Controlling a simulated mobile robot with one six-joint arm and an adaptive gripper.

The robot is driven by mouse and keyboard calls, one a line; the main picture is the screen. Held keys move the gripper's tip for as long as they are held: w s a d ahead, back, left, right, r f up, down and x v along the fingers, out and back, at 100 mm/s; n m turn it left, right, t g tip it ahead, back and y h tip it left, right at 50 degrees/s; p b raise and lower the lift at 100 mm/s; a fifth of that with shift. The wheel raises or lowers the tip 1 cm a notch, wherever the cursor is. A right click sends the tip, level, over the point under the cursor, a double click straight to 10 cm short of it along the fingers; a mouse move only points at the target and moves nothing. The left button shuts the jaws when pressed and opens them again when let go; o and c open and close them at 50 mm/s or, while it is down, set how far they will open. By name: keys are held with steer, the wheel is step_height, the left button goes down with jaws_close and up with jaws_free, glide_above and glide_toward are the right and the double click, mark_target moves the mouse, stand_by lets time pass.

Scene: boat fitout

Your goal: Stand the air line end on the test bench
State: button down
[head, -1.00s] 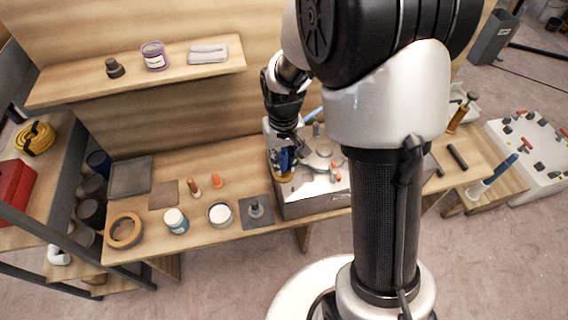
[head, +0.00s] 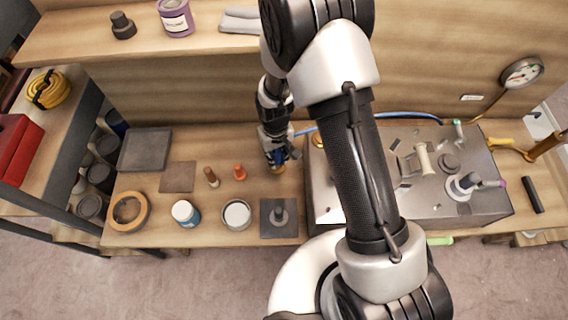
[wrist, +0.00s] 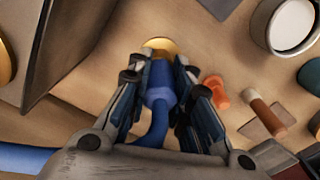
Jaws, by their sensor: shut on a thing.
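The air line end is a blue fitting (wrist: 160,95) with a round brass foot (wrist: 159,45). My gripper (wrist: 157,75) is shut on the blue part, with a finger on each side, and the foot points toward the wood. In the head view, my gripper (head: 275,150) holds it over the wooden bench top (head: 235,145), just left of the grey metal box (head: 318,200). I cannot tell whether the foot (head: 277,169) touches the wood. The blue air line (head: 405,115) runs right, along the back of the box.
An orange piece (head: 239,172) and a brown peg (head: 211,177) stand left of my gripper. A white-topped tin (head: 236,214), a bottle (head: 185,213) and a dark plate (head: 267,228) lie nearer the front. A shelf (head: 140,46) overhangs the back. A gauge (head: 521,73) stands right.

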mark_target(278, 165)
steer(key=shift+w+f+b, duration=0.1)
steer(key=shift+f+b, duration=0.65)
steer(key=shift+f, duration=2.3)
steer(key=shift+f, duration=0.15)
steer(key=c, duration=1.4)
jaws_free()
steer(key=shift+c, duration=0.2)
step_height(278, 165, up, 12)
steer(key=p, duration=0.3)
steer(key=shift+r, duration=0.25)
